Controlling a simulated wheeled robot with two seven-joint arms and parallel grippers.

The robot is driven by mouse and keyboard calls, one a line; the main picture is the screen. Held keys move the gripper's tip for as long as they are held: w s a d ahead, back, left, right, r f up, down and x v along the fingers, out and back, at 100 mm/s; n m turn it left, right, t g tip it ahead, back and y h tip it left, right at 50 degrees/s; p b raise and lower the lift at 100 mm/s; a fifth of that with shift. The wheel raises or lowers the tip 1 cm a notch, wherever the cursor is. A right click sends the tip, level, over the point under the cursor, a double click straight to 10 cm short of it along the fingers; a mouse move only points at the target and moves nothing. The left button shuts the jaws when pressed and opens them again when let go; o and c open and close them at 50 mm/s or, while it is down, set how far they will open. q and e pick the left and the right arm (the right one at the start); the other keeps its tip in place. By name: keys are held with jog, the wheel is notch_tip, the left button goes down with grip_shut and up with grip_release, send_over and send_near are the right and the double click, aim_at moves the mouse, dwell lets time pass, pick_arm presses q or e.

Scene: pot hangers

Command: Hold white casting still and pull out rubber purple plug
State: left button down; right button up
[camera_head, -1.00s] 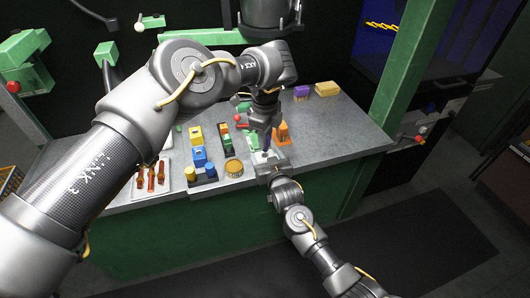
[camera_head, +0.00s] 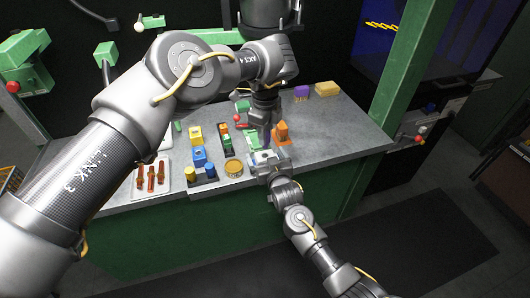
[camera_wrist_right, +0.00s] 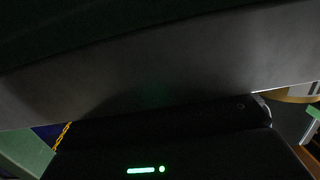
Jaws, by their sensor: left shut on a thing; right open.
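The white casting (camera_head: 264,157) is a small pale piece near the front edge of the bench in the head view. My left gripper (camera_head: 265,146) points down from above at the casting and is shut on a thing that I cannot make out. My right gripper (camera_head: 270,165) comes from the front and is open, close beside the casting. Whether it touches the casting cannot be told. No purple plug can be made out at the casting; the grippers cover much of that spot.
An orange part (camera_head: 282,132) stands just right of the grippers. The bench's right side (camera_head: 345,125) is clear.

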jog(key=shift+s, duration=0.1)
jog(key=v, duration=1.1)
jog(key=shift+s+d, duration=0.15)
jog(key=shift+s, duration=0.25)
